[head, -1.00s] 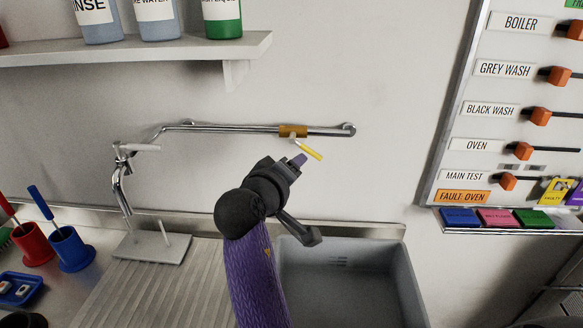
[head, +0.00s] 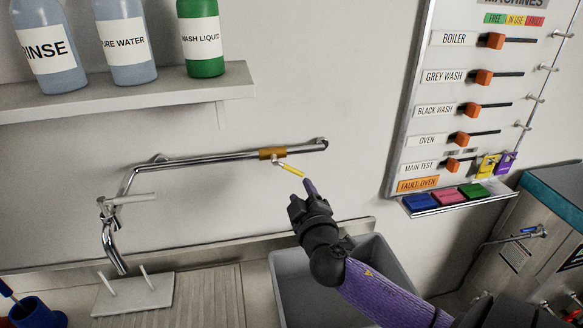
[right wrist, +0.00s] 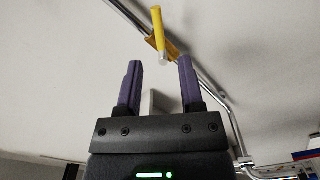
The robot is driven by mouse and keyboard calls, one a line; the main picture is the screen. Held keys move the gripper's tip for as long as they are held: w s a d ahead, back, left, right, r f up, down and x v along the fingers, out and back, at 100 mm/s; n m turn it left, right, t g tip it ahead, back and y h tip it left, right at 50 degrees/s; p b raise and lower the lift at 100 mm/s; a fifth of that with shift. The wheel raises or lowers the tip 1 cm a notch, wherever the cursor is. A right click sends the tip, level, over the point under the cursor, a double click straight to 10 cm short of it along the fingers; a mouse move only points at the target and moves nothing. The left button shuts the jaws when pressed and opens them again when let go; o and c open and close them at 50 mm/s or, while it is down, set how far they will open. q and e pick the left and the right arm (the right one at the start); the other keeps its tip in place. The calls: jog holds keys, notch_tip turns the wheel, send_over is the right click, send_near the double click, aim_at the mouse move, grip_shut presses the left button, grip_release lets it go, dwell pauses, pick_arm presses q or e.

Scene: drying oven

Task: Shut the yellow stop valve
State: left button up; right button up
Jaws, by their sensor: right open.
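The yellow stop valve has a brass-coloured body (head: 272,153) on a chrome pipe along the wall. Its yellow lever (head: 293,170) slants down to the right, at an angle to the pipe. My right gripper (head: 303,191) is just below and right of the lever's end, with its purple fingers pointing up. In the right wrist view, the lever (right wrist: 157,30) stands beyond the open fingertips (right wrist: 160,62), roughly in line with the gap between them. Nothing is between the fingers, and I see no contact. My left gripper is out of view.
A grey sink basin (head: 290,285) lies below my right arm. A shelf (head: 120,98) with bottles hangs above the pipe. A machines board (head: 440,110) is at the right. The wall between pipe and counter is clear.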

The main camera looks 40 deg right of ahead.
aim_at(294, 172)
jog(key=x, duration=0.8)
jog(key=shift+w+d+b, duration=0.2)
jog(key=shift+b, duration=0.2)
grip_shut()
dwell(0.6)
